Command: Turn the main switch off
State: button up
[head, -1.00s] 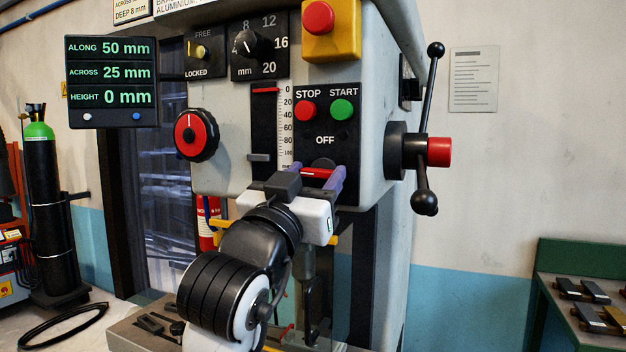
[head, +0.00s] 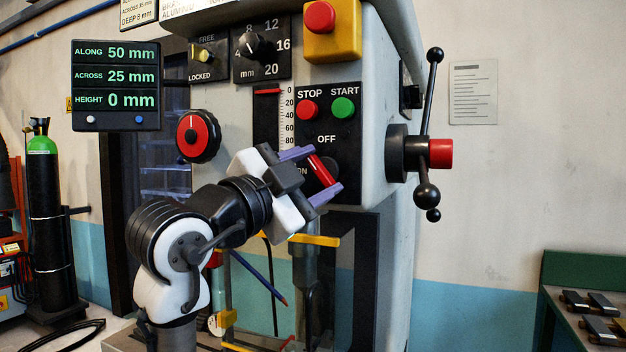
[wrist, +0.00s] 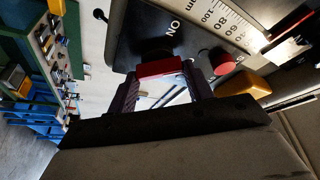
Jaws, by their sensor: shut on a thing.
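The main switch is a red bar handle (head: 321,169) on a black round base, low on the black control panel (head: 352,128). The white OFF label is above it and ON is to its left, partly hidden by a finger. My gripper (head: 326,168) reaches in from the left, tilted, with its purple fingers at the two ends of the handle; it is shut on it. The handle slants from upper left to lower right. In the wrist view the red handle (wrist: 160,67) sits between both fingers, with ON beyond it.
The red STOP button (head: 307,109) and green START button (head: 343,107) are just above the switch. A yellow box with a red button (head: 320,17) is higher up. The spoked feed handle (head: 427,150) stands out at the right. A red dial (head: 198,136) is at the left.

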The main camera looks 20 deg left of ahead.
jog(key=m+g, duration=0.1)
jog(key=m, duration=0.3)
jog(key=shift+r+g, duration=0.1)
jog(key=shift+g, duration=0.3)
jog(key=shift+m+g+p, duration=0.5)
jog(key=shift+m+g, duration=0.2)
jog(key=shift+m, duration=1.3)
jog(key=o, duration=1)
jog(key=b+v, duration=0.4)
jog(key=v, duration=1)
jog(key=shift+w+a, duration=0.1)
